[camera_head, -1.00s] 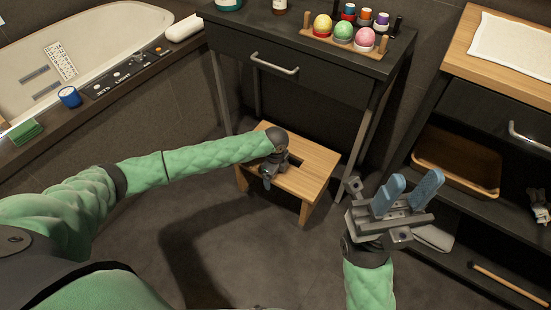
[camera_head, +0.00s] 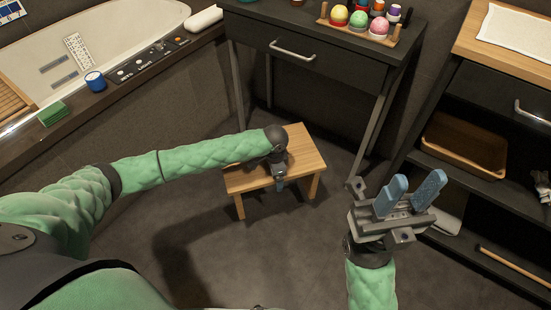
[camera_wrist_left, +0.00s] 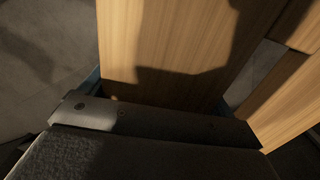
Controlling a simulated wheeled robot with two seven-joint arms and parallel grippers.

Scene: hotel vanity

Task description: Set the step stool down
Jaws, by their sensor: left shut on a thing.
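The wooden step stool (camera_head: 306,150) stands upright in front of the dark vanity desk. I cannot tell whether its feet touch the floor. My left gripper (camera_head: 279,178) is shut on the stool's top, its fingers partly hidden by the wrist. In the left wrist view, the stool's wooden board (camera_wrist_left: 165,45) lies between the blue-edged fingers. My right gripper (camera_head: 413,182) is empty and open, its two blue fingers apart, in front of the shelf unit at right.
The vanity desk (camera_head: 310,48) has thin legs behind the stool. A bathtub (camera_head: 110,25) with a dark ledge is at left. A shelf unit (camera_head: 490,90) with a wooden tray (camera_head: 462,150) is at right. Grey floor (camera_head: 270,250) in front is clear.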

